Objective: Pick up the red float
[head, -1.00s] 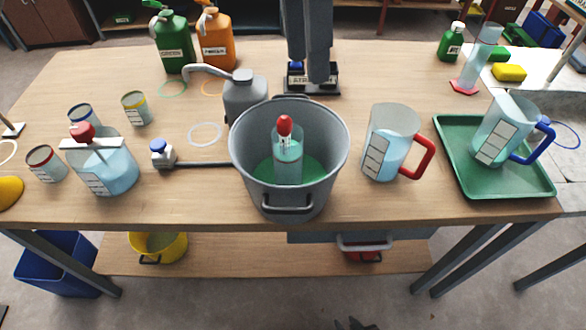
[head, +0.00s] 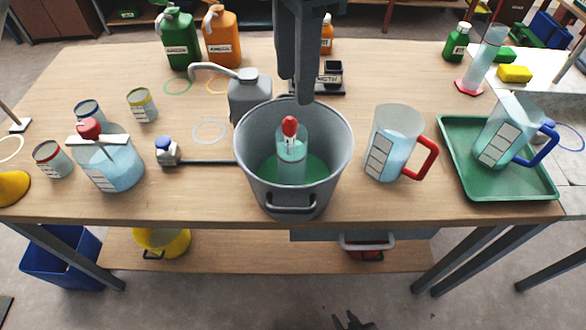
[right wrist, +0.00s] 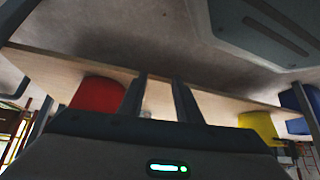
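The red float (head: 290,126) is a red bulb on a thin stem. It stands upright in a clear cylinder (head: 292,168) inside the grey pot (head: 342,160), its bulb showing at the cylinder's mouth. My left gripper (head: 300,92) points down from the top of the head view, above and behind the float and apart from it. Its two fingertips show at different heights, so it looks open, with nothing between them. My right gripper (head: 350,322) shows at the bottom edge, low in front of the table. The right wrist view shows its two fingers (right wrist: 159,97) apart and empty.
A jug with a red handle (head: 394,145) stands right of the pot, and a green tray (head: 535,190) holds another jug. A grey spouted can (head: 249,95) stands close behind the pot. Bottles and jars stand at left. Table (head: 400,212) is bare along the front right.

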